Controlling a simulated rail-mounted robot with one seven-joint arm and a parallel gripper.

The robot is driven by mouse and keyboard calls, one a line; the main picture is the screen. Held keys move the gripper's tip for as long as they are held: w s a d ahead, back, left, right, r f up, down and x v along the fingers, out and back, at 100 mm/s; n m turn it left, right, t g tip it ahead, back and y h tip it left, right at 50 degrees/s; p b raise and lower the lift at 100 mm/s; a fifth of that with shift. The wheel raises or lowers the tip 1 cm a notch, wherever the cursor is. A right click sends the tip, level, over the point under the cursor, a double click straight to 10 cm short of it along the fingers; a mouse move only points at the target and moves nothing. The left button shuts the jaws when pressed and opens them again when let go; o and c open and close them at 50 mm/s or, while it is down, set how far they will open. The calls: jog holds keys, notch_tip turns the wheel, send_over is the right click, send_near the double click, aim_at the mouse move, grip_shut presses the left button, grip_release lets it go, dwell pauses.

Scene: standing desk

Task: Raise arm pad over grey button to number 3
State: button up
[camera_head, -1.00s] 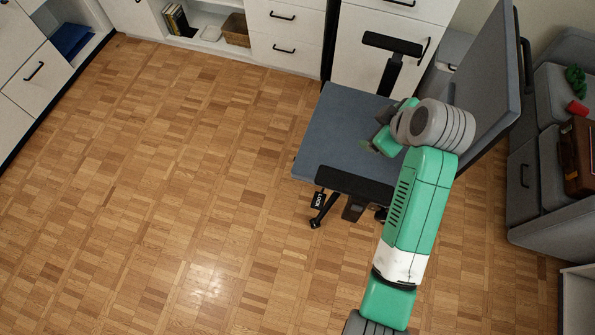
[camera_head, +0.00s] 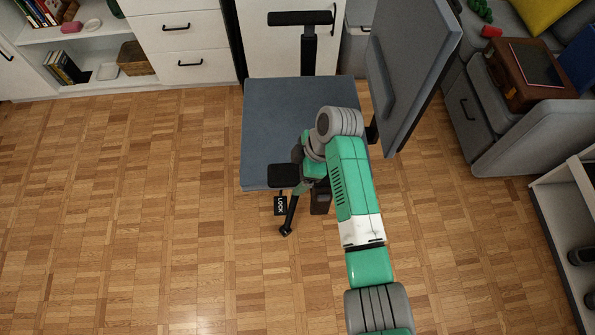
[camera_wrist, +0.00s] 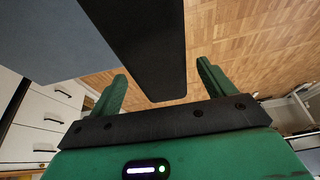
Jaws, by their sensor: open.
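The near arm pad (camera_head: 284,175) of the blue-grey office chair (camera_head: 275,112) is black and level at the seat's front edge in the head view. In the wrist view the pad (camera_wrist: 150,45) comes down from the top, its rounded end between the two green fingers. My gripper (camera_wrist: 160,72) is open, one finger on each side of the pad; I cannot tell whether either touches. I cannot make out a grey button or height numbers.
A black tag marked LOCK (camera_head: 280,205) hangs below the near pad. The far arm pad (camera_head: 300,18) stands higher by the white cabinet. The chair's backrest (camera_head: 412,65) rises to the right of my arm. A grey sofa (camera_head: 520,130) is at right. Floor at left is clear.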

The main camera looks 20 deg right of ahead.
jog(key=shift+f, duration=0.15)
jog(key=c, duration=1.4)
notch_tip(320, 180, up, 3)
jog(key=p, duration=0.3)
jog(key=shift+f, duration=0.1)
jog(key=o, duration=1.4)
jog(key=p+v, duration=0.2)
jog(key=v, duration=0.5)
jog(key=shift+r+p, duration=0.35)
